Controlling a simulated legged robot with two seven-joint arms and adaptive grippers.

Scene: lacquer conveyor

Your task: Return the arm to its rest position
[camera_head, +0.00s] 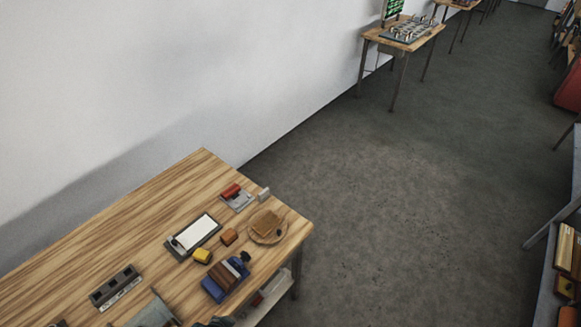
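Neither of my arms shows clearly in the head view, and no gripper can be made out. A dark shape (215,321) is cut off by the bottom edge beside the wooden table (130,223); I cannot tell what it is. No object can be seen held.
Grey floor (400,200) lies open to the right. Another table (405,36) stands farther back.

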